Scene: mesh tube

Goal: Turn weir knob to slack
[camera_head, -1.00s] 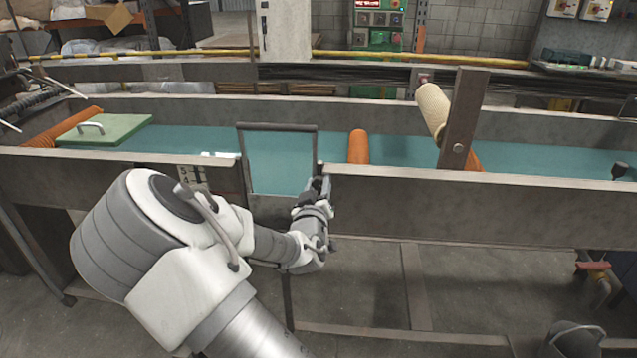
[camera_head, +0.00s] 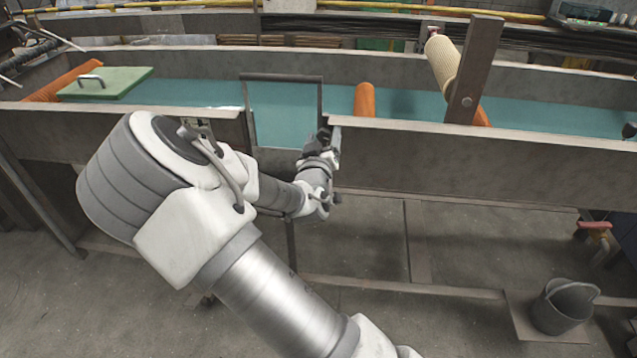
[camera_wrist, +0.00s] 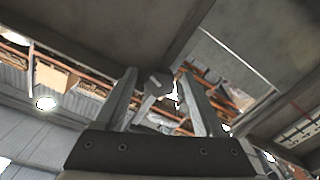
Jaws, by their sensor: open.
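The weir (camera_head: 282,78) is a dark upright frame across the water channel, in the middle of the head view. My gripper (camera_head: 324,138) is at the weir's right post, by the channel's near wall. In the wrist view my gripper (camera_wrist: 160,78) is open, one finger on each side of a small round grey knob (camera_wrist: 157,83) with a darker bar across it. The knob appears to lie between the fingertips; I cannot tell whether either finger touches it. The knob is hidden behind my gripper in the head view.
The channel's near wall (camera_head: 480,160) runs across the front. An orange roller (camera_head: 365,100) and a cream mesh tube (camera_head: 441,63) on a post stand to the right. A green lid (camera_head: 120,82) lies at left. A bucket (camera_head: 563,306) stands on the floor.

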